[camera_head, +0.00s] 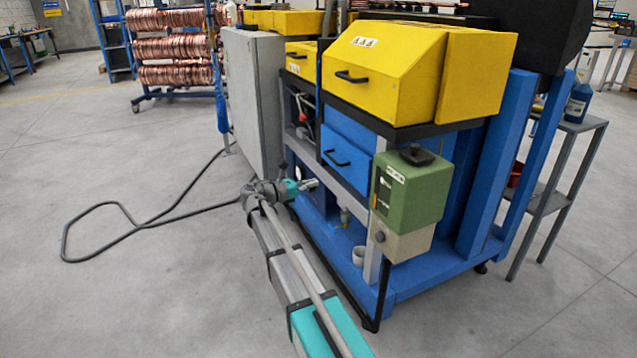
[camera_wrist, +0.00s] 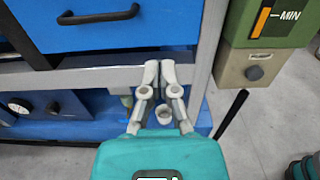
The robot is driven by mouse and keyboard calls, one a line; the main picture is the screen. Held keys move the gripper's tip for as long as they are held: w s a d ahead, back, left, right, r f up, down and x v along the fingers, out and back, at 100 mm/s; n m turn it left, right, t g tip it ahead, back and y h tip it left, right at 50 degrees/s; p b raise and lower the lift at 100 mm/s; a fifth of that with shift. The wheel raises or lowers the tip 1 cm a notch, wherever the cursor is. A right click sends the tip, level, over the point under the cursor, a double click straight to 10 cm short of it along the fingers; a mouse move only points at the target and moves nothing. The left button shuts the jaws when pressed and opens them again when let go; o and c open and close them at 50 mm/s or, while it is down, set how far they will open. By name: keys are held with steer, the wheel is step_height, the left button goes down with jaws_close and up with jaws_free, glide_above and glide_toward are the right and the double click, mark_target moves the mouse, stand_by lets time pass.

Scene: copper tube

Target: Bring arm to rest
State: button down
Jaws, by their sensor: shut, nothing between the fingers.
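My gripper (camera_wrist: 160,72) is shut and empty in the wrist view, its two grey fingertips together in front of the machine's grey frame bar and just below the blue drawer. In the head view my gripper (camera_head: 313,184) is small, at the end of my stretched-out arm, close to the machine's open lower front. I cannot tell the exact gap between the fingertips and the frame. A small white cup (camera_head: 359,256) sits on the machine's blue base; it also shows between the fingers in the wrist view (camera_wrist: 165,114).
The blue machine (camera_head: 410,285) with yellow covers (camera_head: 385,70) stands right of my arm. A green box (camera_head: 410,187) juts out from its front corner. A grey cabinet (camera_head: 250,100) stands behind. A black cable (camera_head: 110,205) lies on the floor at left, which is otherwise open.

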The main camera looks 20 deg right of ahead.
stand_by(0.5)
steer(key=s+a+f+m+g+y, duration=0.1)
steer(key=s+a+f+m+y, duration=0.1)
steer(key=s+f+m+y, duration=0.95)
steer(key=s+a+f+m+y, duration=0.2)
steer(key=s+a+m, duration=0.15)
steer(key=s, duration=0.25)
steer(key=s+a+f+m+y+p, duration=0.1)
steer(key=s+a+f+m+y, duration=0.1)
steer(key=s+a, duration=0.3)
steer(key=s+a+f+m+y, duration=0.2)
steer(key=s+y, duration=0.1)
steer(key=s, duration=0.4)
step_height(320, 180, up, 38)
steer(key=p, duration=3.8)
steer(key=shift+w+r+g, duration=0.15)
steer(key=shift+g, duration=0.25)
steer(key=shift+w+h, duration=0.1)
steer(key=shift+h, duration=0.15)
